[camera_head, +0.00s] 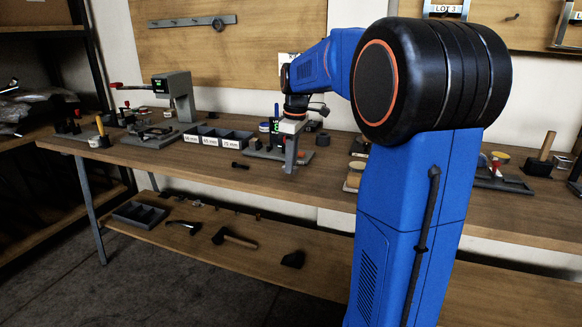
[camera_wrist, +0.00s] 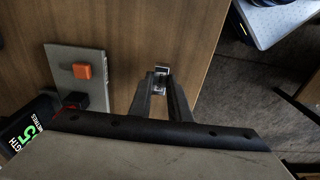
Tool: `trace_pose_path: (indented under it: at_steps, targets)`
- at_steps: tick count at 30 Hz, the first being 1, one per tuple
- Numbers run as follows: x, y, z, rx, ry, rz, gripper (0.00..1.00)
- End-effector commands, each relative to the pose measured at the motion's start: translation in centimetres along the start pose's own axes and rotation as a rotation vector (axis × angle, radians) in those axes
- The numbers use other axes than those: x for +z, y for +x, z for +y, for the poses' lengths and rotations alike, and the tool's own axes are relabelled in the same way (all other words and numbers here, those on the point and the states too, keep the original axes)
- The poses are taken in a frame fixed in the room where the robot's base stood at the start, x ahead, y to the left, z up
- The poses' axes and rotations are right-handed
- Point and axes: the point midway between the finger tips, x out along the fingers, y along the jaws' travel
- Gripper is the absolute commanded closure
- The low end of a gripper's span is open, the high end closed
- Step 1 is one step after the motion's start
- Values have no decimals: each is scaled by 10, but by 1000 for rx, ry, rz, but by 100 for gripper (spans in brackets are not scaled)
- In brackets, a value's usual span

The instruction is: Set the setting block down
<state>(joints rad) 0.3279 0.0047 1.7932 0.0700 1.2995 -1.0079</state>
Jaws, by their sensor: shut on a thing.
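My gripper (camera_head: 290,165) points down over the front part of the wooden workbench (camera_head: 330,182). In the wrist view its two fingers (camera_wrist: 160,82) are shut on a small, shiny metal piece, the setting block (camera_wrist: 161,70), held at the fingertips. The bench top lies behind it. I cannot tell whether the block touches the wood or hangs just above it. In the head view the block is too small to make out.
A grey plate (camera_wrist: 75,62) with an orange block (camera_wrist: 82,72) lies left of the fingers in the wrist view, beside a green-lit display (camera_wrist: 28,132). A labelled compartment tray (camera_head: 215,137) and a small dark piece (camera_head: 240,166) are left of my gripper. The bench edge is close.

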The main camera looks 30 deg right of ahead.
Motion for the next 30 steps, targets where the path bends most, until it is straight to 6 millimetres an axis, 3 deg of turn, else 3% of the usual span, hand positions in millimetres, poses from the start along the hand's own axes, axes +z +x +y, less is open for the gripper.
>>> trace_pose_path:
  at_steps: [3,15,16,18,30]
  targets:
    - [1,13,0,-1,0,0,100]
    - [1,17,0,0,0,0,100]
    - [1,17,0,0,0,0,76]
    - [1,17,0,0,0,0,64]
    - [1,10,0,1,0,1,64]
